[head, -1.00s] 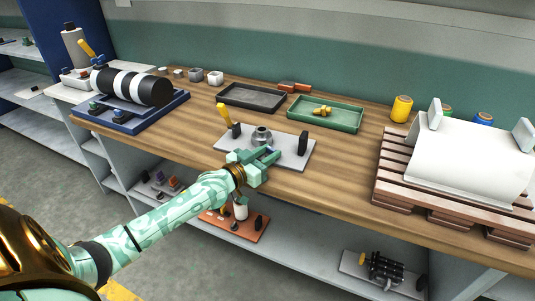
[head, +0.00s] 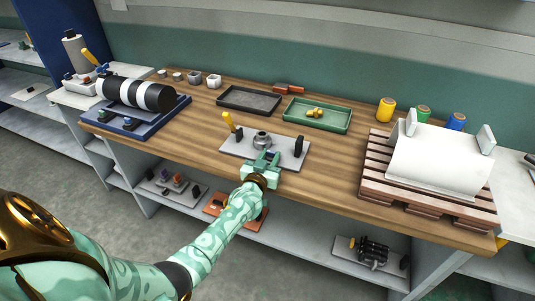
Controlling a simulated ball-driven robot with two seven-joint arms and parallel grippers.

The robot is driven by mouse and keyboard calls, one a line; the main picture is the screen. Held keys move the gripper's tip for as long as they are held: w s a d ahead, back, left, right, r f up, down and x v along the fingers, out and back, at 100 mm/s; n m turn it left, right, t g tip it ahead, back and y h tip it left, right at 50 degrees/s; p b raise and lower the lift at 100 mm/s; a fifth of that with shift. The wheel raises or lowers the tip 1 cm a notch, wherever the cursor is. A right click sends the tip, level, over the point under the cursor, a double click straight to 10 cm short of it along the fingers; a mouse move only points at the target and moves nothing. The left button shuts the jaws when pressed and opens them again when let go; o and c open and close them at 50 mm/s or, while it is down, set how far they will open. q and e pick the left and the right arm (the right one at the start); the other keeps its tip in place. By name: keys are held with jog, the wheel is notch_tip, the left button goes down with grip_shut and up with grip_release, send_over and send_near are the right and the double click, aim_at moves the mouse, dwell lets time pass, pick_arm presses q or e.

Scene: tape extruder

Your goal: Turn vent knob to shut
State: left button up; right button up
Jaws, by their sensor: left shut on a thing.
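A light grey plate (head: 236,150) lies on the wooden bench. It carries a round grey metal fitting (head: 262,138), a yellow-handled lever (head: 229,122) at left and a black upright block (head: 298,146) at right. My left gripper (head: 264,157) is at the plate's front edge, just in front of the round fitting. It is shut on a small dark part there, apparently the vent knob, mostly hidden between the fingers. I cannot read the knob's setting. My right gripper is not in view.
A black tray (head: 222,101) and a green tray (head: 343,127) with yellow pieces lie behind the plate. A striped roller (head: 137,94) stands at left. A white roll (head: 437,165) on a wooden pallet (head: 375,186) stands at right. Bare bench lies between these and the plate.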

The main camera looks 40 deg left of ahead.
pick_arm(q)
jog(key=o, duration=0.7)
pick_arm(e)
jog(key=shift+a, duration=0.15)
pick_arm(q)
jog(key=shift+s, duration=0.1)
jog(key=shift+s+d, duration=0.1)
jog(key=shift+s, duration=0.2)
jog(key=p+v, duration=0.5)
jog(key=v, duration=1)
jog(key=shift+s, duration=0.25)
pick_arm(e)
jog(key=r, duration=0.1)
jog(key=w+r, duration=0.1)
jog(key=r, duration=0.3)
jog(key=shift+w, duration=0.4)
